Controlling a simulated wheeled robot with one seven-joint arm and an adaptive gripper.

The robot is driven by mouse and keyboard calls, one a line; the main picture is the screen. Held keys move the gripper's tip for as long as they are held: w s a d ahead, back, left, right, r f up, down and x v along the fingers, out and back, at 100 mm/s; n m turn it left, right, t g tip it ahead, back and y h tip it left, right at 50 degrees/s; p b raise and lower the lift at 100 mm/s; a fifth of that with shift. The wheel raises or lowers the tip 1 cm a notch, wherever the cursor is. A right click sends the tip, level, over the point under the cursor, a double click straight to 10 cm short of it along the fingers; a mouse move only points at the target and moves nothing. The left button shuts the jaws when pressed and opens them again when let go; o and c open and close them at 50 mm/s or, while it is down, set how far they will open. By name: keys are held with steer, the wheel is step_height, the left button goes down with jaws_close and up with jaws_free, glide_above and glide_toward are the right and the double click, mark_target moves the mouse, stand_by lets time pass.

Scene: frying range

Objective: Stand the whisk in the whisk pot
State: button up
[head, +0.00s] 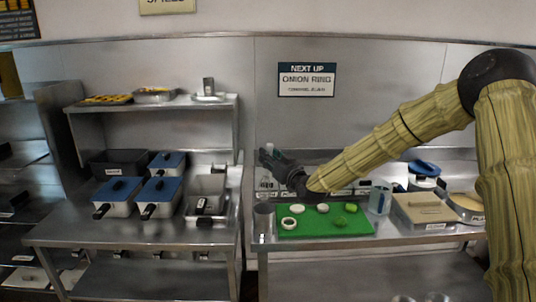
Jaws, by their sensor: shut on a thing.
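My gripper (268,157) is in the head view, left of centre, at the end of my arm, which reaches in from the right. It is shut on the whisk (266,184), whose wire loops hang down below the fingers. A pale bit of its handle shows above them. The whisk looks about upright. A grey metal cylinder, seemingly the whisk pot (264,222), stands at the left front corner of the right table, below the whisk. The loops appear just above its rim. I cannot tell from this view whether they line up in depth.
A green board (325,232) with onion pieces and green items lies right of the pot. A clear container (380,198) and a lidded box (423,208) stand further right. A gap separates the tables.

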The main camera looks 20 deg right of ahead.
mark_target(269, 187)
step_height(269, 187, down, 2)
steer(key=shift+s+b, duration=0.1)
steer(key=shift+b, duration=0.2)
steer(key=shift+a+f+b, duration=0.1)
steer(key=shift+f+b, duration=3.5)
steer(key=shift+f, duration=1.3)
steer(key=o, duration=1.1)
